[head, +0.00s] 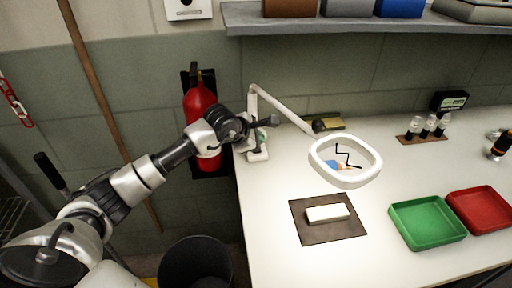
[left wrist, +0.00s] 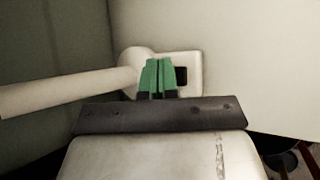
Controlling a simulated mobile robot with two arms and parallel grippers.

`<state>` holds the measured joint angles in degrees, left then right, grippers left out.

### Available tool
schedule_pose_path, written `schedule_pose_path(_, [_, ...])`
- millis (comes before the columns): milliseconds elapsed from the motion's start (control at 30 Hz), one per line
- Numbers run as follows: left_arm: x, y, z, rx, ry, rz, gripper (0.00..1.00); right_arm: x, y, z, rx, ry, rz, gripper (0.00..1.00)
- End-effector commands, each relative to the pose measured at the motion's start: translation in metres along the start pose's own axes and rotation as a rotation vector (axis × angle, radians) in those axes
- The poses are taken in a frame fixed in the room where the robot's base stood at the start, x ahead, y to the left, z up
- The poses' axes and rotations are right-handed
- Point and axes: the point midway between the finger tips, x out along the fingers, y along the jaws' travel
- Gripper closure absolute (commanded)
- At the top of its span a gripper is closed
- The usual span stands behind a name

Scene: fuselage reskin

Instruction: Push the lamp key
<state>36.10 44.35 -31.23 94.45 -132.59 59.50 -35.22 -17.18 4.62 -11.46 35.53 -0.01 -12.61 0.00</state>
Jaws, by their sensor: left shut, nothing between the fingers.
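The lamp is white, with a jointed arm (head: 285,110) and a framed oval head (head: 345,181) above the table. Its base (head: 258,156) stands at the table's back left corner, partly hidden by my left gripper (head: 272,121). In the left wrist view the lamp base (left wrist: 194,59) lies beyond my green fingertips (left wrist: 158,62). A dark square key (left wrist: 181,76) shows on the base, just right of the fingertips. The fingers are together and empty. I cannot tell whether they touch the base. My right gripper is not in view.
The white table (head: 400,265) holds a dark mat (head: 310,234) with a white block (head: 327,213), a green tray (head: 427,241), a red tray (head: 480,225) and small bottles (head: 429,127). A red fire extinguisher (head: 198,101) hangs behind my left arm. A shelf (head: 300,20) runs above.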

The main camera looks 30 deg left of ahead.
Motion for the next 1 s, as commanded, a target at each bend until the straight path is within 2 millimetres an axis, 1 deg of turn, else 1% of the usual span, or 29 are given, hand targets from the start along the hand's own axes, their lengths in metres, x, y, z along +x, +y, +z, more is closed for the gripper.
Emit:
schedule_pose_path(167, [-0.009,0.007,0.006,0.001,0.000,0.001,1.00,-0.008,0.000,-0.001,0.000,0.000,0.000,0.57])
schedule_pose_path(600, [-0.039,0.029,0.028,0.000,0.001,0.001,1.00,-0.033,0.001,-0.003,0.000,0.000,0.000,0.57])
schedule_pose_path(700, [-0.042,0.031,0.030,0.000,0.001,0.000,1.00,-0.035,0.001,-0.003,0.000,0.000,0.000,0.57])
schedule_pose_path(1000, [-0.042,0.030,0.030,0.000,0.001,0.000,1.00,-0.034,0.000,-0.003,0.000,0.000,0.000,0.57])
